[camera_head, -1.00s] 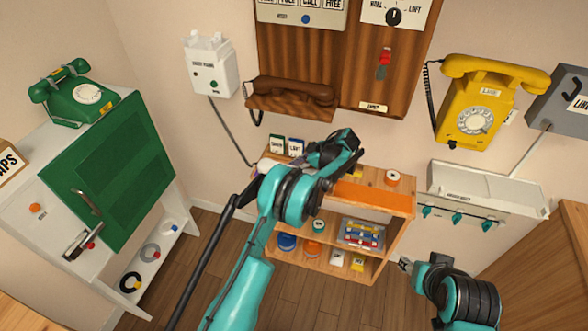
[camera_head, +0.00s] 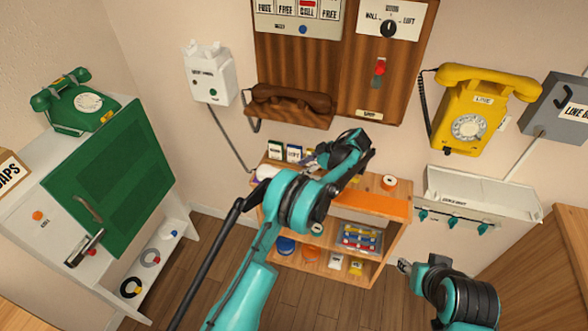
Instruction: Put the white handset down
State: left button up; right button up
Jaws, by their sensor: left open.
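A white rounded piece (camera_head: 266,171) shows at the left end of the wooden shelf top, next to a purple patch. It may be the white handset, but my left arm hides most of that spot. The white wall phone (camera_head: 208,76) has bare hooks on top, and its cord runs down toward the shelf. My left gripper (camera_head: 312,161) is open over the back of the shelf top, apart from the white piece, with its fingers pointing left. My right gripper (camera_head: 403,266) is low at the right, in front of the shelf; its finger gap is unclear.
A brown handset (camera_head: 290,101) rests on the wooden wall panel. A yellow dial phone (camera_head: 470,120) and a grey trough (camera_head: 480,196) hang at the right. A green phone (camera_head: 80,103) stands on the cabinet at the left. The orange shelf strip (camera_head: 370,206) is clear.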

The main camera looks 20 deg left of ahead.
pick_arm(q)
jog(key=p+v, duration=0.1)
jog(key=v, duration=0.5)
jog(key=shift+r+p, duration=0.1)
jog(key=shift+p, duration=0.2)
jog(key=shift+d+r, duration=0.2)
jog(key=shift+d, duration=0.1)
